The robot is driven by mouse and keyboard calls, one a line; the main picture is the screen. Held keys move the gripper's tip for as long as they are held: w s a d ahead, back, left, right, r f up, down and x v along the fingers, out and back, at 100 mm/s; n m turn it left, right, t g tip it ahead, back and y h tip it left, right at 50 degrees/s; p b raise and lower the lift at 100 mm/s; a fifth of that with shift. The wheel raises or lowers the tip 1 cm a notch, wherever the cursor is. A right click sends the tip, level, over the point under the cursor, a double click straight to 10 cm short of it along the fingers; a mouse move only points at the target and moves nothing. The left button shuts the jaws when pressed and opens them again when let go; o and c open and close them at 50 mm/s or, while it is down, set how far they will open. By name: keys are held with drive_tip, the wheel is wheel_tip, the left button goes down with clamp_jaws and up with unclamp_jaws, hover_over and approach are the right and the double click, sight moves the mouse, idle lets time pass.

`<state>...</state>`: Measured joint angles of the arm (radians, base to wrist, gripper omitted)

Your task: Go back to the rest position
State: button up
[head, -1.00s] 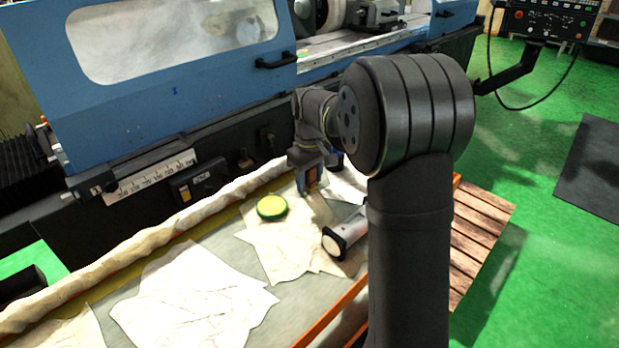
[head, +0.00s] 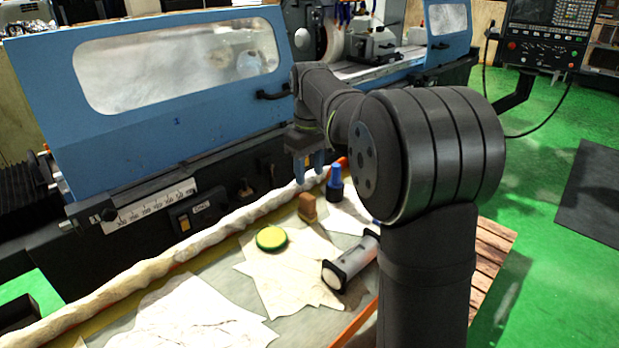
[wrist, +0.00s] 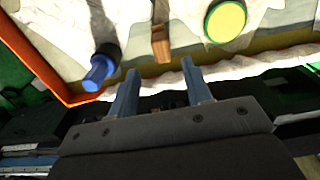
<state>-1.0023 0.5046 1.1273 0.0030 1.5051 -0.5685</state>
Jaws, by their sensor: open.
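My gripper (head: 308,170) is open and empty in the head view, raised above the far edge of the table by the rolled cloth. Its two blue fingers point down. In the wrist view my gripper (wrist: 160,90) shows both fingers apart with nothing between them. A brown block (head: 308,207) stands on the table below and apart from the fingers; it also shows in the wrist view (wrist: 161,44).
A blue bottle (head: 335,182), a yellow-green round tin (head: 271,239) and a clear cylinder with black ends (head: 351,262) stand or lie on papers on the table (head: 215,272). The blue grinder (head: 150,130) stands behind, with its middle open.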

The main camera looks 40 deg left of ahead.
sight(309, 197)
drive_tip(key=shift+f, duration=0.15)
wheel_tip(309, 197, down, 12)
drive_tip(key=shift+r, duration=1.8)
